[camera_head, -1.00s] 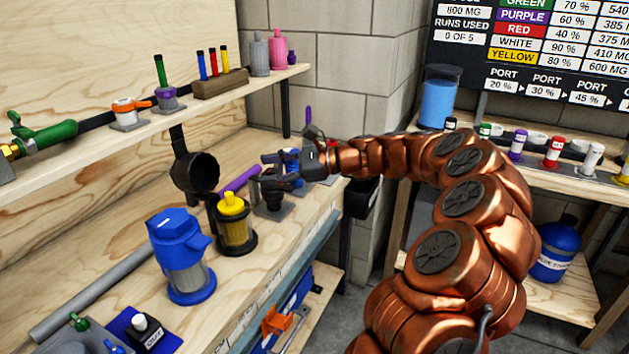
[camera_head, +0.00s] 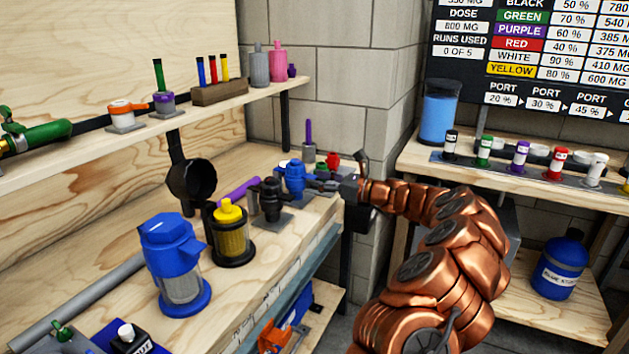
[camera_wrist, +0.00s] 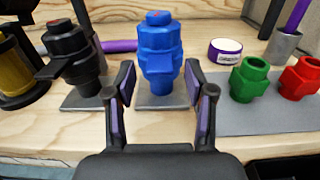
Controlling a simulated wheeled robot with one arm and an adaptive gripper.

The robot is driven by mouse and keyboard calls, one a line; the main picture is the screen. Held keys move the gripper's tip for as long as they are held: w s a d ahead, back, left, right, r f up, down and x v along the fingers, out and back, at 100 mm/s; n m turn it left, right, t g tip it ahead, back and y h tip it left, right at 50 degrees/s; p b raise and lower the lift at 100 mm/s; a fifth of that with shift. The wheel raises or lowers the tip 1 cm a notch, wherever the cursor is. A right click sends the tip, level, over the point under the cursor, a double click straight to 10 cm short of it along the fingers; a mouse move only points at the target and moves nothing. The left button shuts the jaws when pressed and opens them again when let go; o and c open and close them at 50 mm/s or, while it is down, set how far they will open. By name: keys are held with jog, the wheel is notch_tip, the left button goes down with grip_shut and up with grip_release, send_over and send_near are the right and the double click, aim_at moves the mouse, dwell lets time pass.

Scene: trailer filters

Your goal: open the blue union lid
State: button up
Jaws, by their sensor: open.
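The blue union (camera_head: 294,177) stands upright on a grey plate on the workbench, right of the black union (camera_head: 271,198). In the wrist view the blue union (camera_wrist: 160,60) is centred, with a lid on top that bears a red mark (camera_wrist: 158,17). My gripper (camera_head: 318,182) is open and empty. In the wrist view its two purple-padded fingers (camera_wrist: 159,82) point at the blue union, one to each side of its lower body, with the union apparently beyond the fingertips.
The black union (camera_wrist: 75,50) stands close on the left. Green (camera_wrist: 249,78) and red (camera_wrist: 299,78) fittings stand close on the right, with a white-purple roll (camera_wrist: 225,50) behind. A yellow filter (camera_head: 232,235) and a blue-lidded filter housing (camera_head: 178,270) stand nearer on the bench.

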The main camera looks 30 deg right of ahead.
jog(key=shift+x, duration=0.85)
grip_shut()
